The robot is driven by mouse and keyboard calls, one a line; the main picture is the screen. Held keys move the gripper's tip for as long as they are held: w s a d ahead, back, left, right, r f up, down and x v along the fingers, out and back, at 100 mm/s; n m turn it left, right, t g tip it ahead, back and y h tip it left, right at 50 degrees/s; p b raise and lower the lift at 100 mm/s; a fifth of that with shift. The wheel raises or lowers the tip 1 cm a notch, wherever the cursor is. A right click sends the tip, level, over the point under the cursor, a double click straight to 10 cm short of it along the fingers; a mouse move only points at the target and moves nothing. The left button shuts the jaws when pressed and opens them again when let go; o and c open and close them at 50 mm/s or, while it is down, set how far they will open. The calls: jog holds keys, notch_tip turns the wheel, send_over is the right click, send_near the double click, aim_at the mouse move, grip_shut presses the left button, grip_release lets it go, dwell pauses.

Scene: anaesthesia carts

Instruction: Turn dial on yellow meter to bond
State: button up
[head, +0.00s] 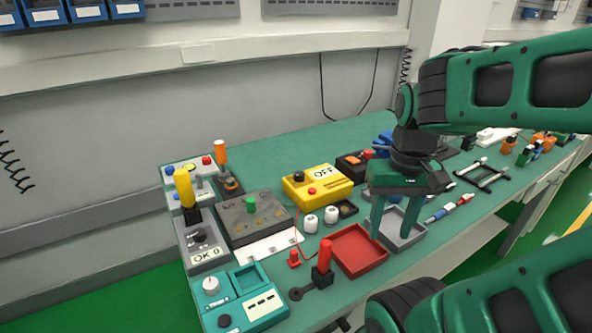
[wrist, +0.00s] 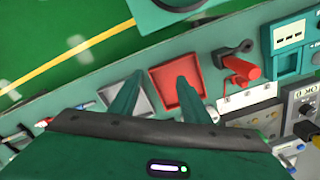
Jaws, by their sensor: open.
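The yellow meter (head: 318,189) sits near the middle of the green bench in the head view. It has a black dial (head: 299,176) at its left, a red button (head: 312,191) and a white label reading "OFF" (head: 324,173). My gripper (head: 385,226) points down to the right of the meter, over the red and grey trays, apart from the meter. Its two green fingers are spread with nothing between them. In the wrist view the fingers (wrist: 155,95) hang over the trays, and I cannot make out the yellow meter there.
A red tray (head: 358,250) and a grey tray (head: 404,229) lie below my gripper. Two white knobs (head: 321,220) stand in front of the meter. A red-handled lever (head: 325,257) stands upright near the front edge. A teal meter (head: 240,300) and a grey box (head: 203,243) are at left.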

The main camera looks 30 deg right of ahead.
jog(key=w+d+r+n, duration=0.1)
jog(key=w+r+n, duration=0.1)
jog(key=w, duration=0.4)
jog(key=w+d+r+n, duration=0.1)
jog(key=w+r+n, duration=0.2)
jog(key=w, duration=0.4)
jog(key=n, duration=0.8)
send_near(298, 173)
jog(key=shift+h, duration=0.3)
notch_tip(298, 173, down, 8)
jog(key=shift+s+f, duration=0.15)
jog(key=shift+f, duration=0.05)
jog(key=shift+c, duration=0.6)
jog(key=c, duration=0.9)
jog(key=shift+a, duration=0.2)
jog(key=shift+d, duration=0.15)
